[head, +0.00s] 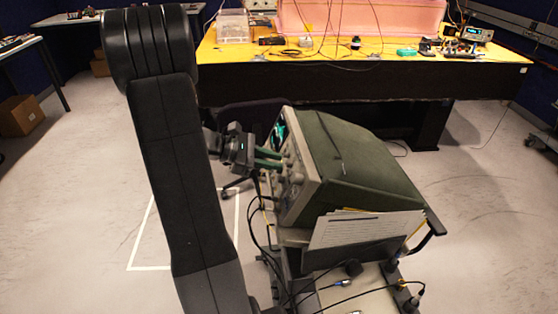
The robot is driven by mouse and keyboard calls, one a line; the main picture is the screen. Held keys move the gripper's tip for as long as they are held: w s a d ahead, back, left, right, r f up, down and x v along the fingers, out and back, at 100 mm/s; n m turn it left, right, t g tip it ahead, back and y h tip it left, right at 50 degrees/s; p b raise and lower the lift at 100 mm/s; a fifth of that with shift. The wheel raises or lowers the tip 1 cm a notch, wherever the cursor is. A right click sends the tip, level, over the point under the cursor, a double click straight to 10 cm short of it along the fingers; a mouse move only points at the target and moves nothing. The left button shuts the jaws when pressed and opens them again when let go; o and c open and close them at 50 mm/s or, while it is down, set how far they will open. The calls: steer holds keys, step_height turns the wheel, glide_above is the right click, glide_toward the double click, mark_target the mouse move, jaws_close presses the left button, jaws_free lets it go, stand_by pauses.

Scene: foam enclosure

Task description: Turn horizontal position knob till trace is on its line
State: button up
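The oscilloscope (350,160) is a green-grey box on a cart, with its front panel (296,180) facing left and seen at a steep angle. A sliver of its teal screen (279,131) shows at the upper front; the trace and its line cannot be made out. Several knobs (296,178) stick out of the panel; I cannot tell which one is the horizontal position knob. My gripper (277,159) is at the panel just below the screen, its two greenish fingers pointing right. The fingertips' contact with any knob, and their opening, are too small to tell.
Papers (365,229) stand against the oscilloscope's side. The cart (350,290) below carries cables and connectors, and black cables (262,235) hang before the panel. A yellow-topped bench (370,65) with instruments is behind. A white floor outline (150,268) and open floor lie left.

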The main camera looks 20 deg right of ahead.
mark_target(289, 165)
steer(key=shift+x, duration=1.05)
jaws_close()
steer(key=shift+f, duration=0.1)
steer(key=shift+m+b, duration=0.3)
